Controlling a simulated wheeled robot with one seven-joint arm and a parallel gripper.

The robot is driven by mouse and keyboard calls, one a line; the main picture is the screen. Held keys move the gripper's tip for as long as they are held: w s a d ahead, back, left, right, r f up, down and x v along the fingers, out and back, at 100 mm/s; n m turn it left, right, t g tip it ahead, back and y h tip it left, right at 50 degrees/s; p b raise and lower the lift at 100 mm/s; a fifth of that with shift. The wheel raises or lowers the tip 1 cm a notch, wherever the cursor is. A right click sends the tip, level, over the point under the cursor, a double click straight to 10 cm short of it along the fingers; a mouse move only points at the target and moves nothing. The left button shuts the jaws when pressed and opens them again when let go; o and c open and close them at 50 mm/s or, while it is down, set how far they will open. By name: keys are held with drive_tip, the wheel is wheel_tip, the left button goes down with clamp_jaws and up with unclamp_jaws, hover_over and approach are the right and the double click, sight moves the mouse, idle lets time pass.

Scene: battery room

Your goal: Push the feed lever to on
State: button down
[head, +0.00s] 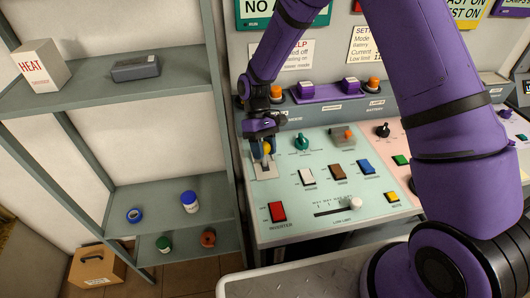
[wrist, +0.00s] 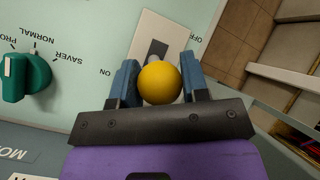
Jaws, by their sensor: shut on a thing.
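The feed lever's yellow ball knob (wrist: 159,82) sits between the two blue fingers of my gripper (wrist: 160,84) in the wrist view. The fingers are shut on its sides. Its pale plate (wrist: 172,30) with a dark slot lies beyond the knob. An "ON" label is left of the plate and an "OFF" label is to its right. In the head view the yellow knob (head: 267,147) shows at the tip of my gripper (head: 263,143), above the plate (head: 264,172) at the panel's left edge. The lever's shaft is mostly hidden, so its exact tilt cannot be told.
A teal rotary knob (head: 301,141) is close right of my gripper. White (head: 307,176), brown (head: 337,172) and blue (head: 366,166) rockers, a red switch (head: 278,211) and a slider (head: 356,203) share the panel. A grey shelf (head: 110,82) stands left.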

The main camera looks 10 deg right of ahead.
drive_tip(key=shift+w+f+g, duration=0.1)
drive_tip(key=shift+w+g, duration=0.4)
drive_tip(key=shift+g, duration=0.2)
drive_tip(key=c, duration=0.6)
unclamp_jaws()
drive_tip(key=shift+c, duration=0.2)
drive_tip(key=v, duration=0.7)
drive_tip(key=shift+w, duration=0.2)
